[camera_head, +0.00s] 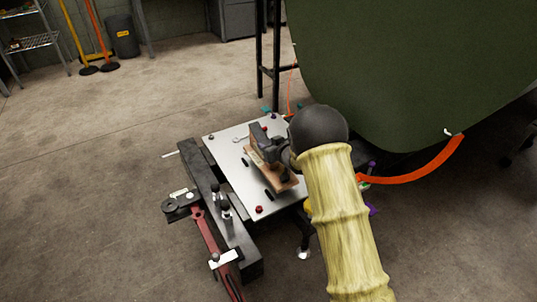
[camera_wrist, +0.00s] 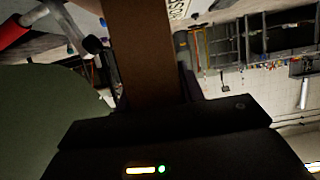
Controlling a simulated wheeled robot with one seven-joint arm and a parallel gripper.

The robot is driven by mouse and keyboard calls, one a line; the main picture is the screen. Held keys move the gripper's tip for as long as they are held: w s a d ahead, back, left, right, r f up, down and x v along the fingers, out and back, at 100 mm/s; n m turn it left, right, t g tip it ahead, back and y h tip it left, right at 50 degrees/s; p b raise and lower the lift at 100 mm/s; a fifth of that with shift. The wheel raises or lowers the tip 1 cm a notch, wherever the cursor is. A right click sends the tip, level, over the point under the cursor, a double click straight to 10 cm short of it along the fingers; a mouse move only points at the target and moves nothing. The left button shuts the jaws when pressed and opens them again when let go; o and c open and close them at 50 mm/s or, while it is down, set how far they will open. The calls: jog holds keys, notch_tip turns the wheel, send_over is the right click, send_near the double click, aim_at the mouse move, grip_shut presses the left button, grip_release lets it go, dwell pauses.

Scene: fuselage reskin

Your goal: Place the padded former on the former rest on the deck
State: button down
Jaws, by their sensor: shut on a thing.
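The padded former (camera_head: 284,180) looks like a brown block with a paler upper part. My gripper (camera_head: 264,153) is shut on it, over the light metal deck (camera_head: 226,160). In the wrist view the former (camera_wrist: 138,50) is a brown strip rising from between the dark fingers. Its lower end is hidden by the gripper body. I cannot tell whether the former touches the deck. I cannot clearly make out the former rest; small dark pieces (camera_head: 268,195) show on the deck beside the former.
A dark beam (camera_head: 215,200) with a red-handled tool (camera_head: 208,235) runs along the deck's left side. A red knob (camera_head: 259,209) sits near its front corner. The large green fuselage panel (camera_head: 410,70) stands at the right. An orange strap (camera_head: 420,168) curves below it. Open floor lies left.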

notch_tip(320, 180, down, 4)
jog(key=shift+r+b, duration=0.15)
jog(key=shift+b, duration=0.7)
jog(key=shift+r, duration=0.1)
jog(key=c, duration=0.9)
grip_release()
jog(key=shift+f, duration=0.25)
jog(key=shift+s+a+r, duration=0.1)
jog(key=shift+s+d+r+p, duration=0.3)
jog(key=shift+s+d+p, duration=0.05)
jog(key=shift+p, duration=0.1)
jog(key=p+v, duration=0.4)
jog(key=v, duration=0.7)
jog(key=shift+f, duration=0.1)
